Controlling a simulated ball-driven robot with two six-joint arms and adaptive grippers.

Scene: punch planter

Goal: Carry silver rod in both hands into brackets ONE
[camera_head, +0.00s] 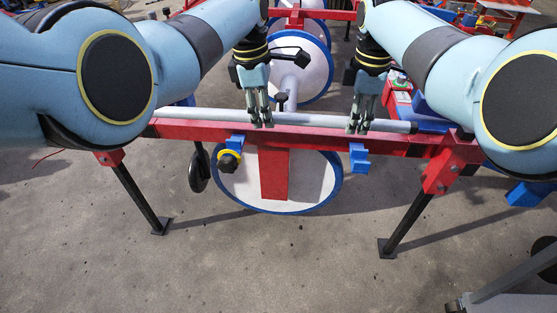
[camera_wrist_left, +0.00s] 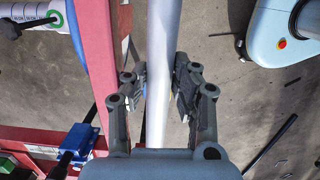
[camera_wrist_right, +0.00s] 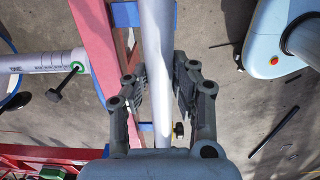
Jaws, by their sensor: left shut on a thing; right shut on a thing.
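The silver rod (camera_head: 312,120) is long and straight and lies nearly level in the head view, along the top edge of the red beam (camera_head: 400,144). My left gripper (camera_head: 262,124) is shut on it left of its middle, and my right gripper (camera_head: 357,130) is shut on it nearer its right end. The rod also runs between the fingers in the left wrist view (camera_wrist_left: 163,50) and the right wrist view (camera_wrist_right: 157,50). Two blue brackets, left (camera_head: 236,142) and right (camera_head: 358,158), stick out from the beam's front, below the rod. I see no bracket label.
A yellow and black knob (camera_head: 229,160) sits by the left bracket. Black legs (camera_head: 141,198) hold up the frame. The grey floor in front is mostly clear.

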